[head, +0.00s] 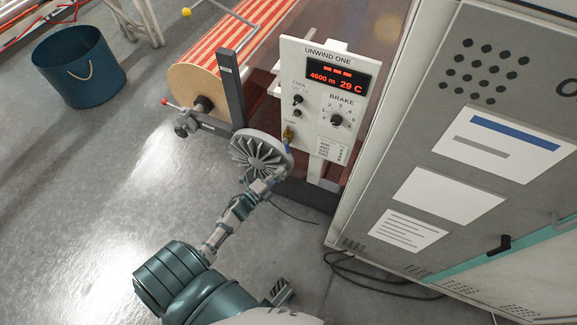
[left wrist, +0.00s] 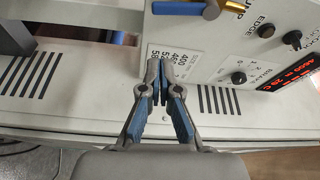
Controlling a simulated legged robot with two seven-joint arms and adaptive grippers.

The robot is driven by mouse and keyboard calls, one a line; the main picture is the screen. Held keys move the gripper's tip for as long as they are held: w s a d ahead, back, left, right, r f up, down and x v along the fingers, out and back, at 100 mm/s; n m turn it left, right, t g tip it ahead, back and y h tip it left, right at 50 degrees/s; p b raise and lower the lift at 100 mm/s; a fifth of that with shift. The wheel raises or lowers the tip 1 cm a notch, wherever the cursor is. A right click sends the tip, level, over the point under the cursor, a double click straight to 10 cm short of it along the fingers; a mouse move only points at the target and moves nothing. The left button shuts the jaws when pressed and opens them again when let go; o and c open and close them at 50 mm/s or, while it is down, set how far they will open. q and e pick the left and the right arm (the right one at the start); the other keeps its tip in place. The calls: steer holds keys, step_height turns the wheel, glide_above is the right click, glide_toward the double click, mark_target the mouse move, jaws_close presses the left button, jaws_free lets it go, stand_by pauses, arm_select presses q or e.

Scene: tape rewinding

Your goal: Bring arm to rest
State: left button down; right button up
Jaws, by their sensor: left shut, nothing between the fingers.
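My left arm reaches up from the bottom of the head view. My left gripper (head: 272,182) is near the grey finned disc, below the control panel. In the left wrist view the same gripper (left wrist: 160,72) has its two blue-padded fingers together, with nothing between them. The white panel (head: 314,112), marked UNWIND ONE, shows 4600 m and 29 C on its red display. It has knobs and a brass lever with a blue part (head: 288,138). The lever also shows at the top of the left wrist view (left wrist: 205,9), apart from the fingertips. My right gripper is not visible.
The finned disc (head: 262,154) stands beside the panel. A striped roll (head: 200,86) is behind it. A large grey cabinet (head: 470,150) fills the right side. A cable lies at its foot. A blue bucket (head: 80,68) stands far left; the floor (head: 80,200) at left is clear.

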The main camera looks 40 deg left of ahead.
arm_select(q)
steer(key=s+d+f+n+g+y+p, duration=0.2)
steer(key=s+d+f+n+g+p, duration=0.1)
steer(key=s+f+n+g, duration=0.25)
steer(key=s+d+f+n+g+y+p, duration=0.1)
steer(key=s+d+f+n+g+p, duration=0.1)
steer(key=s+d+f+n, duration=0.35)
steer(key=s+d+f+n+g+p, duration=0.1)
steer(key=s+d+f+g, duration=0.2)
steer(key=s, duration=0.4)
steer(key=s+d+f+n+g+p, duration=0.1)
steer(key=s+d+f+n+g, duration=0.1)
steer(key=s, duration=0.5)
steer(key=s+d+f+n+g+h+p, duration=0.1)
steer(key=s+d+f+g, duration=0.3)
steer(key=s, duration=0.3)
steer(key=shift+d+f, duration=0.35)
steer(key=shift+d, duration=0.35)
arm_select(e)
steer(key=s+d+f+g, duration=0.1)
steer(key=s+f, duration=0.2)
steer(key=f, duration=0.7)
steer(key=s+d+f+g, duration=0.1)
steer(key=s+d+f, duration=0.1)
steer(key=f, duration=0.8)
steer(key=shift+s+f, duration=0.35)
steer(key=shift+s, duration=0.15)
